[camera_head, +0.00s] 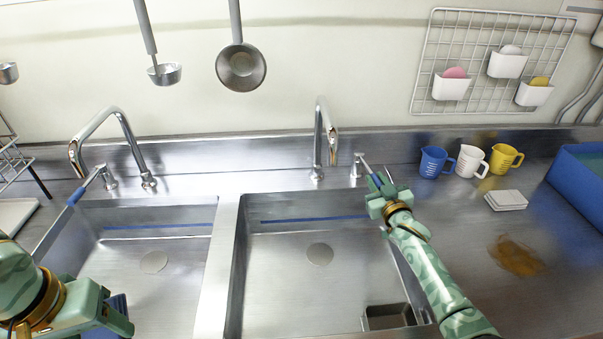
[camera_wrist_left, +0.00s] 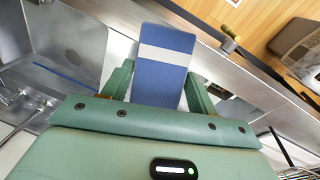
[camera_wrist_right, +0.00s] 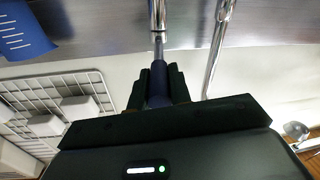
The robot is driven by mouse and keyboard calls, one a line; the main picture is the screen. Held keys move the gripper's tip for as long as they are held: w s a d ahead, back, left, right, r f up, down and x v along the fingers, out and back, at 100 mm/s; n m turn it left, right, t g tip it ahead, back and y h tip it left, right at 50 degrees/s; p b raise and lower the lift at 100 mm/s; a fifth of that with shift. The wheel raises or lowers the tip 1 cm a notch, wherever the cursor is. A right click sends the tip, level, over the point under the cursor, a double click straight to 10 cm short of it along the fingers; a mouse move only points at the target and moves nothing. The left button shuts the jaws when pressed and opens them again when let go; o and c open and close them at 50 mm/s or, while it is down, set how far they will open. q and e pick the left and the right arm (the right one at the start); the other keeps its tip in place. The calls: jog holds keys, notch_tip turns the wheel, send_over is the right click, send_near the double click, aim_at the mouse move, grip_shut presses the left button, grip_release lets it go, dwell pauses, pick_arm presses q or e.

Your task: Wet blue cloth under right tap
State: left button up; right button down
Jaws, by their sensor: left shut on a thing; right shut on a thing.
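The blue cloth (camera_wrist_left: 164,82) has a white band and is between the fingers of my left gripper (camera_wrist_left: 160,95), which is shut on it. In the head view a little of the cloth (camera_head: 119,303) shows at the bottom left, mostly hidden by that gripper. The right tap (camera_head: 332,133) stands behind the right basin (camera_head: 275,290); no water is visible from it. My right gripper (camera_head: 379,190) is shut on the blue-gripped lever (camera_head: 365,166) beside the right tap; the lever (camera_wrist_right: 158,60) also shows in the right wrist view.
The left tap (camera_head: 120,118) stands behind the left basin (camera_head: 180,270). A small dark container (camera_head: 388,318) sits in the right basin. Blue (camera_head: 434,161), white (camera_head: 468,160) and yellow (camera_head: 503,157) jugs stand right of the lever. A brown stain (camera_head: 515,257) marks the right counter.

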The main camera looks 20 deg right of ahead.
aim_at(103, 332)
pick_arm(q)
jog(key=shift+r, duration=0.5)
pick_arm(e)
jog(key=shift+d+n+y, duration=0.5)
jog(key=shift+d+y, duration=0.15)
jog(key=shift+y, duration=0.25)
jog(key=shift+s, duration=0.1)
jog(key=c, duration=1.3)
grip_release()
pick_arm(q)
notch_tip(103, 332, up, 4)
jog(key=p, duration=0.3)
jog(key=shift+s+f, duration=0.1)
jog(key=shift+s, duration=0.05)
pick_arm(e)
jog(key=s, duration=1.2)
jog(key=shift+a, duration=0.15)
